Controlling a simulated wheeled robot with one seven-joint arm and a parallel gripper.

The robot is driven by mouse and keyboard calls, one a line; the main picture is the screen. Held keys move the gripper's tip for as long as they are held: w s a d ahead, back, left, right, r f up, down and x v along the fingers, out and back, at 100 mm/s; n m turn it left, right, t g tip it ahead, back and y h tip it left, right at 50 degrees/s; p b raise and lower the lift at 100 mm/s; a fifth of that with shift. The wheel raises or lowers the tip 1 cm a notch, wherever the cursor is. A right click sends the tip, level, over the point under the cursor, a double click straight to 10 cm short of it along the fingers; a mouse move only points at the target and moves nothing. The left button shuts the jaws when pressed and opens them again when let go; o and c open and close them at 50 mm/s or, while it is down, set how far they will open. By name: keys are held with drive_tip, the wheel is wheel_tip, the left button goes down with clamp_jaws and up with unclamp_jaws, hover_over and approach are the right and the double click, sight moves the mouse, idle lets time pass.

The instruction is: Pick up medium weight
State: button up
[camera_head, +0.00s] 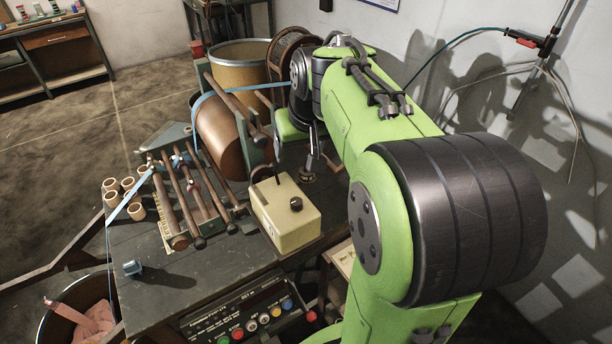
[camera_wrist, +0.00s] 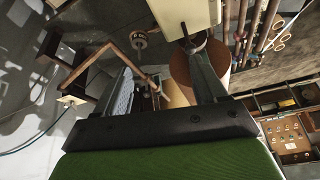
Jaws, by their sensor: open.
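A small round metal weight (camera_head: 308,177) stands on the dark bench just behind the cream box. It also shows in the wrist view (camera_wrist: 139,41), at the upper middle, beyond the fingertips and left of the box. I cannot tell from its size whether it is the medium one. My gripper (camera_head: 314,148) hangs from the green arm above the bench, close to this weight. In the wrist view the two fingers (camera_wrist: 158,60) are spread apart with nothing gripped between them. Part of the bench near the weight is hidden by my arm.
A cream box (camera_head: 285,212) with a black knob stands in front of the weight. A large brown roller (camera_head: 222,140) and a rack of thin rollers (camera_head: 190,195) lie to the left. Several cardboard cores (camera_head: 137,211) sit at the bench's left. A wall is at the right.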

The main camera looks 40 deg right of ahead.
drive_tip(key=w+d+f+b, duration=0.1)
drive_tip(key=w+d+f, duration=0.3)
drive_tip(key=d, duration=0.2)
drive_tip(key=shift+m, duration=0.4)
drive_tip(key=b+x, duration=0.1)
drive_tip(key=x, duration=0.4)
drive_tip(key=b+x, duration=0.1)
drive_tip(key=x, duration=0.4)
drive_tip(key=d+b+x, duration=0.1)
drive_tip(key=x, duration=0.4)
drive_tip(key=shift+d+f, duration=0.1)
drive_tip(key=shift+f, duration=0.2)
drive_tip(key=shift+s, duration=0.15)
drive_tip(key=shift+r, duration=0.1)
drive_tip(key=shift+c, duration=0.9)
drive_tip(key=c, duration=1.1)
wheel_tip(320, 180, up, 10)
drive_tip(key=shift+p, duration=1.15)
